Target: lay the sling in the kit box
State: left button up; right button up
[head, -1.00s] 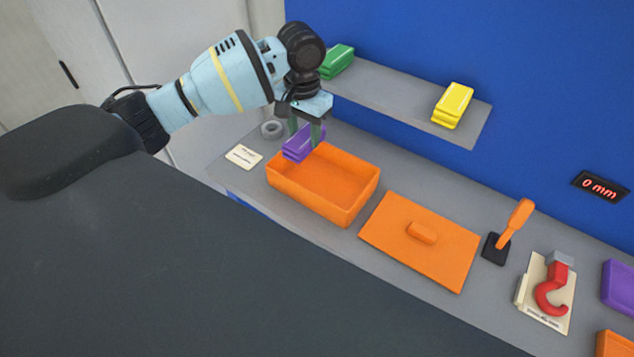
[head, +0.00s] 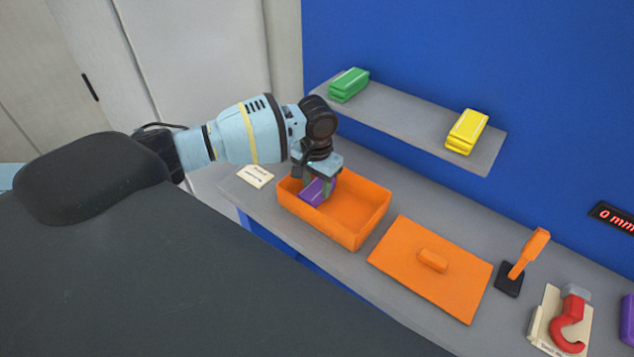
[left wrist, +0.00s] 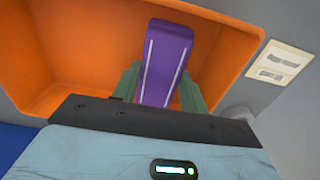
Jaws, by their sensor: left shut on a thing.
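The purple sling (head: 315,191) is a folded bundle with pale stripes; it also shows in the left wrist view (left wrist: 165,62). My left gripper (head: 319,187) is shut on it, with a green finger on either side of it in the left wrist view (left wrist: 158,88). The open orange kit box (head: 366,231) stands on the grey bench. The sling is down inside the left part of the box, within its walls. I cannot tell whether it touches the box floor. The rest of the box looks empty. My right gripper is not in view.
An orange lid (head: 415,283) with a handle lies right of the box. A shelf (head: 408,125) above holds a green bundle (head: 349,84) and a yellow bundle (head: 466,131). A black-based orange tool (head: 526,260) and a red hook (head: 569,325) stand further right. A white card (head: 256,176) lies at left.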

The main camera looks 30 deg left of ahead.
aim_at(317, 187)
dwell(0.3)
pick_arm(q)
jog(key=o, duration=1)
jog(key=shift+f, duration=0.1)
jog(key=shift+o, duration=0.2)
notch_tip(317, 187, up, 12)
